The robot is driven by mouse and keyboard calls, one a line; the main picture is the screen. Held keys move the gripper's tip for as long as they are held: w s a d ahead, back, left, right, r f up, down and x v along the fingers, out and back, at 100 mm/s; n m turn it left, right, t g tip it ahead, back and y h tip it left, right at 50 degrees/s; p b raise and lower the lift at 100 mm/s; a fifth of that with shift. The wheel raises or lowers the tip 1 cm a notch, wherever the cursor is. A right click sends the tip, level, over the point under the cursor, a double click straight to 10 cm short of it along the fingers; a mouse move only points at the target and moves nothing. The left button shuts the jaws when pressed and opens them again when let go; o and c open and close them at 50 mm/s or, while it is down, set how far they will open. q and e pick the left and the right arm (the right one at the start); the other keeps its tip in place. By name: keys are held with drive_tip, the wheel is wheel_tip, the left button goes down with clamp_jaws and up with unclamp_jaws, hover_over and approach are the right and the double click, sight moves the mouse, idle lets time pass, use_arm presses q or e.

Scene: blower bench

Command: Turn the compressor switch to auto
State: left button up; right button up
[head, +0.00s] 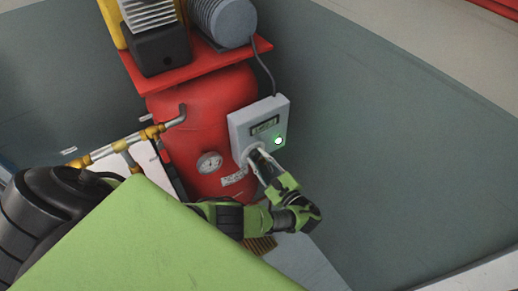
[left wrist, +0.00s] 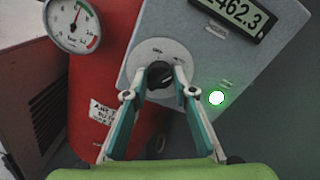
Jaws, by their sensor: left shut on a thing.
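The compressor (head: 205,120) is a red tank with a motor on top, in the middle of the head view. A grey control box (head: 270,112) is fixed to its side, with a digital display and a lit green lamp (head: 278,141). The switch (left wrist: 159,75) is a black knob on a round pale dial, below the display in the left wrist view. My left gripper (head: 257,158) is shut on the switch knob, one finger on each side of it. The dial's labels are too small to read surely. My right gripper is not seen.
A pressure gauge (head: 209,162) sits on the tank left of the box; it also shows in the left wrist view (left wrist: 73,25). Brass pipe fittings (head: 150,132) run left of the tank. A cable hangs above the box.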

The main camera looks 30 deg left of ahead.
use_arm(q)
drive_tip(key=o, duration=1.1)
drive_tip(key=v, duration=0.7)
drive_tip(key=shift+s+d, duration=0.1)
drive_tip(key=shift+d, duration=0.15)
